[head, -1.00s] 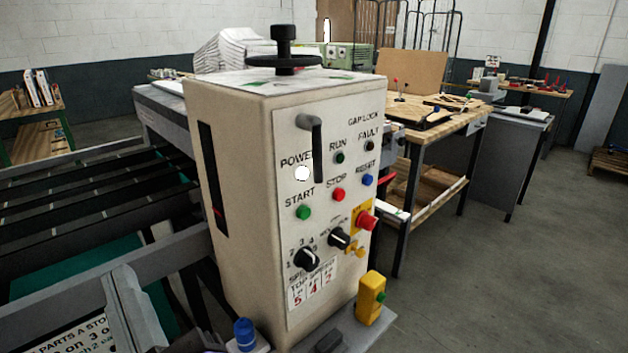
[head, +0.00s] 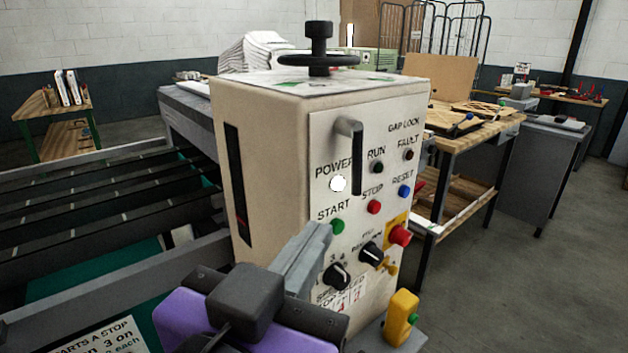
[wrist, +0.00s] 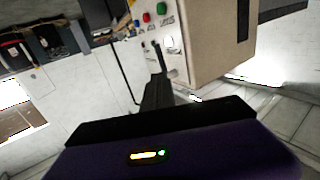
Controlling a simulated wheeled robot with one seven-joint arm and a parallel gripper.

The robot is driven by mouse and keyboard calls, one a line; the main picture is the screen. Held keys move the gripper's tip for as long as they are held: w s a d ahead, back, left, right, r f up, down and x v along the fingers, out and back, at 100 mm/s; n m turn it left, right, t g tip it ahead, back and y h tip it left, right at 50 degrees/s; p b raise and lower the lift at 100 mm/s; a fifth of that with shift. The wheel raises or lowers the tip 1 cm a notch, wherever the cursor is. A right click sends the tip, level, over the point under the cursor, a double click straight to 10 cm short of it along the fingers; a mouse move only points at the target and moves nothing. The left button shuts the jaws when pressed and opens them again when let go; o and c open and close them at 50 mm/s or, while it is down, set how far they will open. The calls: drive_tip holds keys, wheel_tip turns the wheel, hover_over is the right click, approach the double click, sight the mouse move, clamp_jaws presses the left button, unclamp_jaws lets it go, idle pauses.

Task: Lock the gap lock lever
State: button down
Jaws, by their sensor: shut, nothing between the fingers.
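The gap lock lever (head: 356,160) is a dark bar with a grey bent top on the upper part of the cream control box's front panel. It hangs straight down, left of the GAP LOCK lettering and beside the white POWER lamp (head: 338,184). My gripper (head: 318,232) is shut and empty, below and left of the lever in the head view, in front of the panel near the green START button. In the wrist view, the lever (wrist: 158,56) lies just beyond my dark gripper fingers (wrist: 157,82). I cannot tell the exact gap between them.
The cream control box (head: 265,115) has a black handwheel (head: 320,60) on top. The panel carries a red emergency button (head: 400,235), black knobs and several coloured buttons. A yellow switch box (head: 402,318) stands low in front. A wooden workbench (head: 465,130) is behind to the right.

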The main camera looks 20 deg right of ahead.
sight(355, 177)
drive_tip(key=shift+w, duration=0.1)
drive_tip(key=p+x, duration=0.2)
drive_tip(key=x, duration=1.2)
drive_tip(key=shift+f, duration=0.15)
